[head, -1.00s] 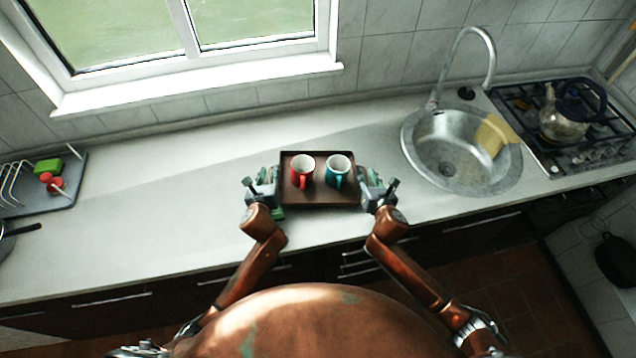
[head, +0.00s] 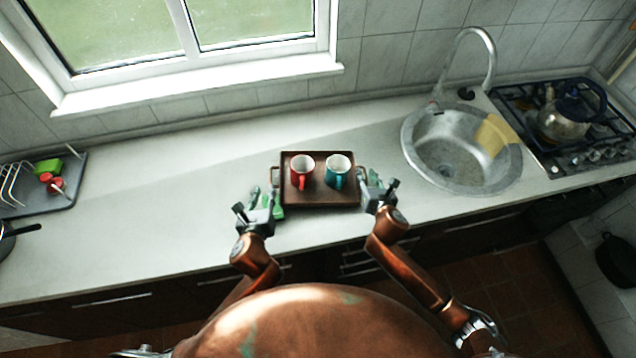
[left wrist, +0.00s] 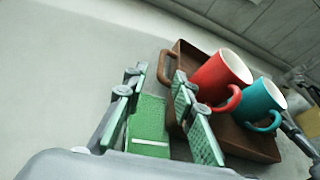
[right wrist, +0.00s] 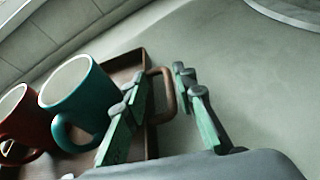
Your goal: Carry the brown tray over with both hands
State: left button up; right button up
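The brown tray (head: 320,198) lies on the counter, with a red mug (head: 302,170) and a teal mug (head: 338,170) standing on it. My left gripper (head: 268,200) is open and empty near the tray's front left corner. In the left wrist view, the tray's left handle (left wrist: 164,69) shows beyond my left fingertips (left wrist: 156,80). My right gripper (head: 370,180) is at the tray's right side. In the right wrist view, its open fingers (right wrist: 160,82) stand on either side of the right handle (right wrist: 166,95); I cannot tell whether they touch it.
A round sink (head: 455,160) with a yellow cloth (head: 494,135) is to the right, then a stove with a kettle (head: 563,120). A dish rack (head: 40,195) stands at the far left. The counter (head: 160,200) between the rack and tray is clear.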

pick_arm(q)
jog(key=shift+s, duration=0.1)
pick_arm(e)
jog(key=v, duration=1.2)
